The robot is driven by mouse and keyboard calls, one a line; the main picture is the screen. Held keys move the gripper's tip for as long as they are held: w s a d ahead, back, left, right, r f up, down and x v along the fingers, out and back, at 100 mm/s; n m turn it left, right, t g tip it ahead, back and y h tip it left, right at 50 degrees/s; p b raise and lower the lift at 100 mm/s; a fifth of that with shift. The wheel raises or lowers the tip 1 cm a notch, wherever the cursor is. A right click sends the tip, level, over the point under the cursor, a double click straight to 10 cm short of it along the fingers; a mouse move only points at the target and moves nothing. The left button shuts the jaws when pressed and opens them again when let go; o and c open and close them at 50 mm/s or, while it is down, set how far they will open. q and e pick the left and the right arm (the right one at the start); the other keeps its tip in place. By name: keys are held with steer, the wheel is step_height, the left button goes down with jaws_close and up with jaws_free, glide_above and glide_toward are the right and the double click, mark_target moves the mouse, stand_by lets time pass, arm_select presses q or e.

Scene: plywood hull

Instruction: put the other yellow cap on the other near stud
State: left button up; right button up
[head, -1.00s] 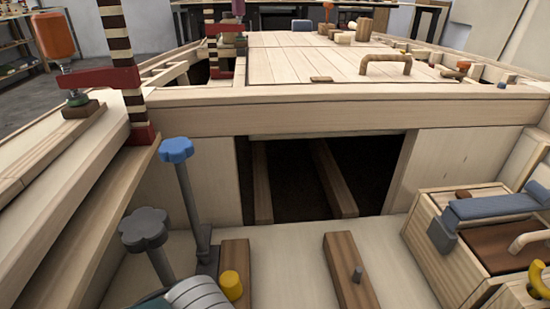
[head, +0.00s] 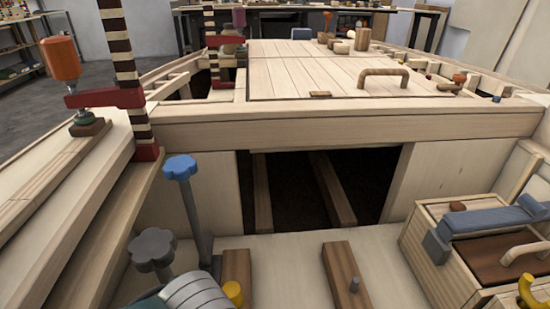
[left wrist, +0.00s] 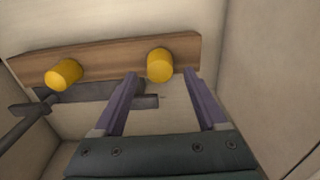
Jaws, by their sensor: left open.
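A yellow cap (head: 233,292) shows at the bottom of the head view, at the wooden strip (head: 237,266) on the left. A second strip (head: 338,262) to its right carries a bare grey stud (head: 354,284). In the left wrist view, two yellow caps sit along one wooden strip (left wrist: 112,62): a left cap (left wrist: 64,73) and a right cap (left wrist: 160,65). My left gripper (left wrist: 160,74) is open, with the right cap in line between its fingertips; I cannot tell whether they touch it. The head view does not show the left fingers. My right gripper is not in view.
A blue-knobbed post (head: 179,168) and a grey-knobbed one (head: 152,249) stand left of the strips. A wooden box (head: 430,271) stands at the right. Behind is a hull panel with a dark opening (head: 290,190). The pale floor between the strips is clear.

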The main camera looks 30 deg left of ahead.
arm_select(q)
steer(key=s+a+r+m+t+p, duration=0.1)
steer(key=s+a+r+m+p, duration=0.1)
steer(key=r+m, duration=1)
steer(key=s+a+r+m+t+p, duration=0.1)
steer(key=s+r+m+t, duration=0.1)
steer(key=r+m, duration=1)
steer(key=shift+s+a+r+m+t+p, duration=0.15)
steer(key=shift+s+a+m+t+p, duration=0.3)
steer(key=shift+m, duration=0.75)
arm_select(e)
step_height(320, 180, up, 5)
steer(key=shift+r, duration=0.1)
arm_select(q)
steer(key=shift+s+d, duration=0.1)
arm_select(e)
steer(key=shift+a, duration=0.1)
arm_select(q)
step_height(320, 180, up, 60)
steer(key=p, duration=6)
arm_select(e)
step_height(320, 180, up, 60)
arm_select(q)
steer(key=shift+r, duration=0.1)
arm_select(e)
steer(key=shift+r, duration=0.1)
